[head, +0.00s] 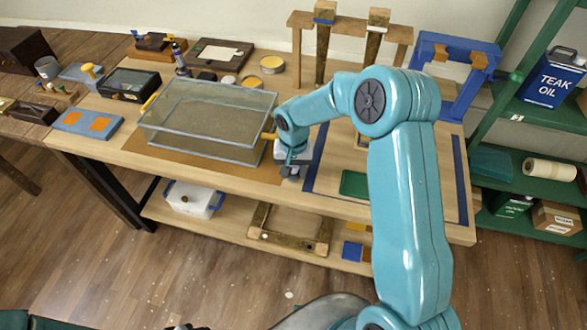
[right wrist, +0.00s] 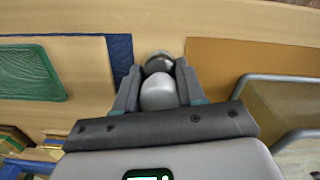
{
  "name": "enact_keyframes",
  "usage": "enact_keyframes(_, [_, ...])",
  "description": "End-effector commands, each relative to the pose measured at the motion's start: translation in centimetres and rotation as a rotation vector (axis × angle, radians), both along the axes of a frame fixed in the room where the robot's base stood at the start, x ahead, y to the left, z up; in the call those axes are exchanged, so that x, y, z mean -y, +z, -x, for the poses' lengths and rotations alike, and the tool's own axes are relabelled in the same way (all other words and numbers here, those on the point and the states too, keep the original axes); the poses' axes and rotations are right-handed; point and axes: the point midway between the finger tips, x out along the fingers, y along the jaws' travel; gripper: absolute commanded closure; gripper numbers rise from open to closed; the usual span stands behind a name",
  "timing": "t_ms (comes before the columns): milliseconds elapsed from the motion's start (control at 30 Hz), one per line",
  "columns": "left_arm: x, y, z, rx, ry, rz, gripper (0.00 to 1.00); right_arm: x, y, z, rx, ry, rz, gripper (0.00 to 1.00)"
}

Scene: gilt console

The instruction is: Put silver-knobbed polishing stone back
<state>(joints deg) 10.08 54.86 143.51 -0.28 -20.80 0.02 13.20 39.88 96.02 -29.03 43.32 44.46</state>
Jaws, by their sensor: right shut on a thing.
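My right gripper (head: 289,168) is low over the front part of the bench, just right of the glass tank (head: 205,150). In the right wrist view its two fingers (right wrist: 159,88) are closed on a rounded silver-grey knob (right wrist: 158,93), taken to be that of the polishing stone. A darker round part shows just beyond the knob, between the fingertips. The rest of the stone is hidden, and I cannot tell whether it touches the bench. My left gripper is not in view.
The tank stands on a brown mat (head: 140,152); the mat (right wrist: 240,55) also shows in the right wrist view. A green pad (head: 354,185) lies right of the gripper, near a dark blue strip (head: 318,150). A blue frame (head: 455,70) stands at the back right.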

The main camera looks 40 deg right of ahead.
Motion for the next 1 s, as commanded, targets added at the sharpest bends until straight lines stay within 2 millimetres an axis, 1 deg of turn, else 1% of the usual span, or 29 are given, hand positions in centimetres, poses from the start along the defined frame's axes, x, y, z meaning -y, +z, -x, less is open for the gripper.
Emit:
enact_keyframes(167, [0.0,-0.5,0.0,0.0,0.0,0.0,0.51,0.0,-0.4,0.0,0.0,0.0,0.0,0.94])
enact_keyframes(200, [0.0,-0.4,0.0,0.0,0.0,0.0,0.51,0.0,-0.3,0.0,-0.001,0.0,-0.001,0.54])
enact_keyframes(267, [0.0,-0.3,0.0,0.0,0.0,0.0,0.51,0.0,-0.2,0.0,-0.001,0.0,-0.001,0.36])
enact_keyframes(533, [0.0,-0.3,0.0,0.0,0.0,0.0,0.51,0.0,-0.2,0.0,-0.001,0.0,-0.001,0.36])
enact_keyframes(633, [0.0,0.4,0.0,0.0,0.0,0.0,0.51,0.0,0.4,0.0,-0.001,0.0,-0.001,0.36])
enact_keyframes(667, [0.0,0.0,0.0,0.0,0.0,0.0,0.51,0.0,0.5,0.0,0.002,0.0,0.001,0.36])
enact_keyframes(767, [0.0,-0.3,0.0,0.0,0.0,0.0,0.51,0.0,2.3,-0.1,0.004,-0.002,0.001,0.36])
enact_keyframes(1000, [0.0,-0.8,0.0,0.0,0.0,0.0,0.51,0.0,8.0,-0.1,0.006,-0.001,0.001,0.36])
